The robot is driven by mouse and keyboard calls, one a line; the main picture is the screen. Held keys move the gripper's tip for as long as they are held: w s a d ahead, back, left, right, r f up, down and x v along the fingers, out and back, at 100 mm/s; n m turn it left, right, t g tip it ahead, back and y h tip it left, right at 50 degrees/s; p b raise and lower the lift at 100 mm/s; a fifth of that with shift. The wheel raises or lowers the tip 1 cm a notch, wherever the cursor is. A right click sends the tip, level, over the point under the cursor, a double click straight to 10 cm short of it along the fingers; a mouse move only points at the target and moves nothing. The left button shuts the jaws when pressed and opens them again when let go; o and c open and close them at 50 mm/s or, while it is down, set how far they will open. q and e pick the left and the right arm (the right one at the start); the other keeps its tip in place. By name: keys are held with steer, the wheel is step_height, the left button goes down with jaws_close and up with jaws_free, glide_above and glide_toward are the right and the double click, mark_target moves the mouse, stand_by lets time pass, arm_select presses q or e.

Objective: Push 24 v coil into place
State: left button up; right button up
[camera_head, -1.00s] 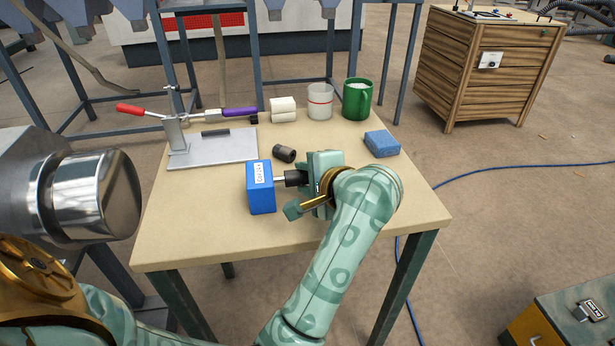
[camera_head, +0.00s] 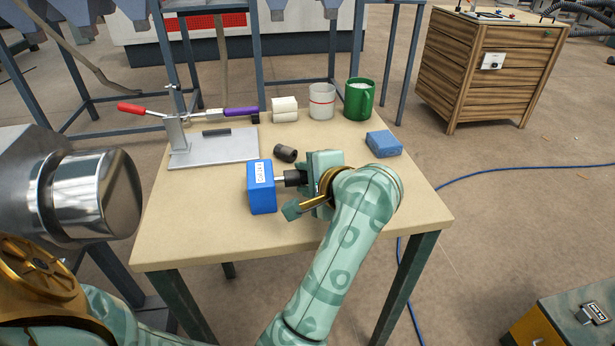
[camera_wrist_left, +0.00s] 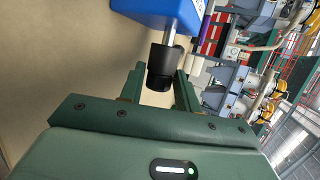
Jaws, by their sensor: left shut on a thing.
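A blue block with a white label (camera_head: 262,188), which I take to be the 24 v coil, is at the middle of the table. A thin metal rod runs from its right side to a black cylindrical end (camera_head: 293,178). My left gripper (camera_head: 304,179) is shut on that black end, to the right of the block. In the left wrist view the black end (camera_wrist_left: 161,66) sits between the fingers and the blue block (camera_wrist_left: 160,12) is beyond it. Whether the block touches the table is unclear. My right gripper is not in view.
A metal plate (camera_head: 232,148) with a red-and-purple-handled lever clamp stands at the back left. A dark short cylinder (camera_head: 286,153) lies just behind the block. A white roll (camera_head: 285,109), clear cup (camera_head: 321,102), green cup (camera_head: 359,99) and blue sponge-like block (camera_head: 383,144) stand farther back. The front left is clear.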

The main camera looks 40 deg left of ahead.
arm_select(q)
steer(key=shift+s+a, duration=0.6)
steer(key=shift+s, duration=0.05)
steer(key=o, duration=1)
steer(key=shift+o, duration=0.2)
